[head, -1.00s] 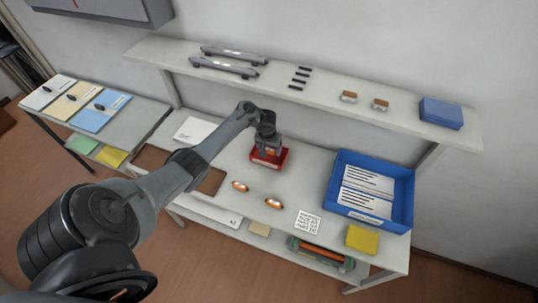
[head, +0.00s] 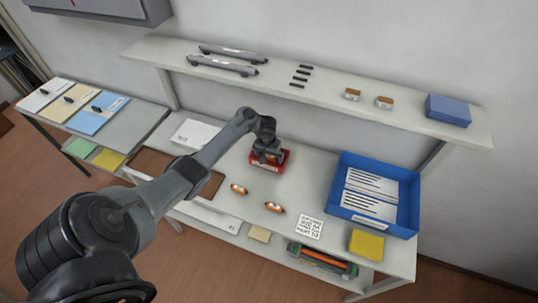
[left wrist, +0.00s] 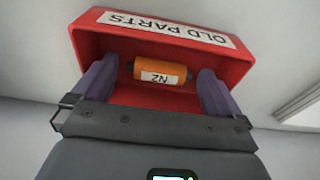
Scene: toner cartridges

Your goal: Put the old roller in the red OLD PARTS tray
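The red OLD PARTS tray (head: 284,159) stands on the table below my left gripper; its lettered wall shows upside down in the left wrist view (left wrist: 242,62). An orange roller (left wrist: 160,67) with a small white label lies inside the tray. My left gripper (head: 268,158) points down into the tray. In the left wrist view its two fingers (left wrist: 158,88) are spread, one at each end of the roller, with a narrow gap showing on each side. The roller's underside and its contact with the tray floor are hard to see. My right gripper is not in view.
Two small orange-and-white parts (head: 239,189) (head: 274,207) lie on the table in front of the tray. A blue bin (head: 412,205) with papers, a printed code sheet (head: 309,228) and a yellow block (head: 366,243) are to the right. A shelf (head: 320,95) runs above the back.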

